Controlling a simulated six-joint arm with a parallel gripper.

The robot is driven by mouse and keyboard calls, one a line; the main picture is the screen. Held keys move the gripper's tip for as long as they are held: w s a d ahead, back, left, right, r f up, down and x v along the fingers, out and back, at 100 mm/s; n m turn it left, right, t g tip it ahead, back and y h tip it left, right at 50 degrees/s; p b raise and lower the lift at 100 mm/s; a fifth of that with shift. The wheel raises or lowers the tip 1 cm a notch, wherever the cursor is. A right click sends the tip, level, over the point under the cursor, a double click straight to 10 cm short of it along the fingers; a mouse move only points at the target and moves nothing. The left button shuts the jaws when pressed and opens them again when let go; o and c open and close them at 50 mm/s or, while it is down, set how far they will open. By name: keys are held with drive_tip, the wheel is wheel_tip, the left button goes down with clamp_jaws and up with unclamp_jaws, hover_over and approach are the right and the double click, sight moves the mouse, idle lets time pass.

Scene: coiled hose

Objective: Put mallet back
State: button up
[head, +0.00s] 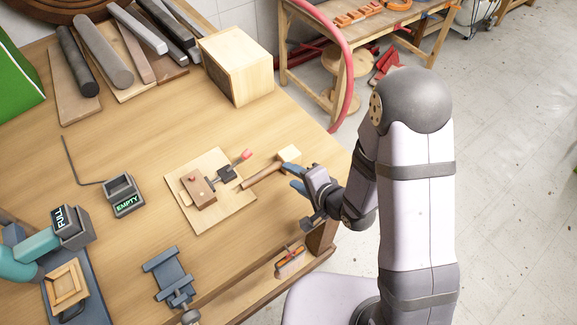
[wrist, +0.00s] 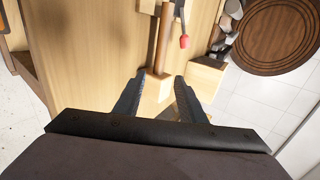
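The wooden mallet (head: 264,175) lies on the workbench near its right edge. Its pale block head (head: 289,154) is at the upper right end and its brown handle points down and left. In the wrist view the mallet head (wrist: 155,92) shows between the fingertips, with the handle (wrist: 163,42) running up the picture. My gripper (head: 294,178) is beside the head in the head view, its blue fingers apart. The wrist view also shows my gripper (wrist: 160,82) open, a finger to either side of the head. I cannot tell whether either finger touches it.
A toggle clamp with a red handle (head: 245,155) sits on a board (head: 238,198) just left of the mallet. An "EMPTY" box (head: 123,197), a "FULL" box (head: 71,226) and a blue vise (head: 166,274) are further left.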

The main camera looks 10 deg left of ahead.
drive_tip(key=shift+s+d+r+p, duration=0.35)
drive_tip(key=shift+s+p, duration=0.05)
drive_tip(key=shift+p, duration=0.1)
drive_tip(key=d+r+n+g+h, duration=0.2)
drive_tip(key=d+n+h, duration=0.4)
drive_tip(key=d, duration=0.9)
drive_tip(key=s+d+r+n+g+h, duration=0.1)
drive_tip(key=s+d+r+g, duration=0.1)
drive_tip(key=s, duration=0.5)
drive_tip(key=s+d+r+n+g+h, duration=0.1)
drive_tip(key=s+d+r+n+g, duration=0.1)
drive_tip(key=s, duration=0.4)
wheel_tip(320, 180, up, 3)
drive_tip(key=shift+s+d+f+g, duration=0.1)
drive_tip(key=shift+s+d+g, duration=0.35)
drive_tip(key=shift+g, duration=0.55)
